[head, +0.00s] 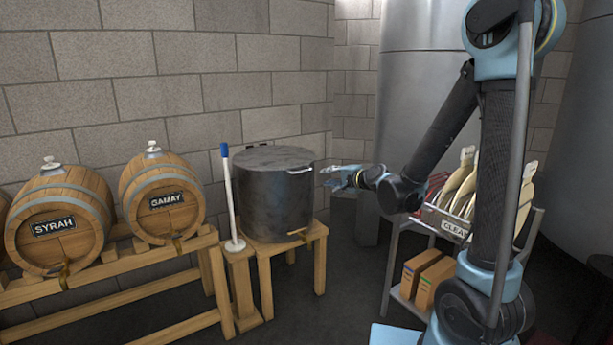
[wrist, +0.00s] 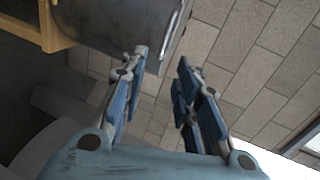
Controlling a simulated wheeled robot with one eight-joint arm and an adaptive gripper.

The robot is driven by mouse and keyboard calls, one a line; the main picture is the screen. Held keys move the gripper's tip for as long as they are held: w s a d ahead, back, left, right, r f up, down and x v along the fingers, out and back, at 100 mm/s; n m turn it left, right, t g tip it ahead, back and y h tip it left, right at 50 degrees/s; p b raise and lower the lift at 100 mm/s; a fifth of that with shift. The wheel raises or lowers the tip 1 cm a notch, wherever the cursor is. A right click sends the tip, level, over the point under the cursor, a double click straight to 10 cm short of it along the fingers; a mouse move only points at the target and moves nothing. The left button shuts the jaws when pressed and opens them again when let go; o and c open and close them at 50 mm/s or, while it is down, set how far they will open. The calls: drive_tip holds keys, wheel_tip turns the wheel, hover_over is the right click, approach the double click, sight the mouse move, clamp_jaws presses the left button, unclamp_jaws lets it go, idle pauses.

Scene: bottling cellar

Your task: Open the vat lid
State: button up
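The dark grey vat (head: 272,205) stands on a wooden stand with its flat round lid (head: 270,157) down on top. A light metal handle (head: 299,171) sits at the lid's right front edge. My gripper (head: 328,174) is just right of the handle, at about its height, with a small gap in the head view. In the wrist view the vat (wrist: 105,18) is at the upper left, turned on its side, with the bright handle (wrist: 173,21) at its edge. My gripper (wrist: 162,70) is open there, with only wall showing between the fingers.
A white pole with a blue top (head: 229,195) stands left of the vat. Barrels marked SYRAH (head: 60,222) and GAMAY (head: 163,197) lie on a wooden rack. A cart (head: 393,270) with paddles and boxes stands at right. A block wall is behind.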

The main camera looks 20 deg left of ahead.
sight(301, 172)
drive_tip(key=shift+m+y, duration=0.3)
drive_tip(key=shift+m, duration=0.1)
drive_tip(key=x, duration=1.9)
drive_tip(key=shift+a+r, duration=0.2)
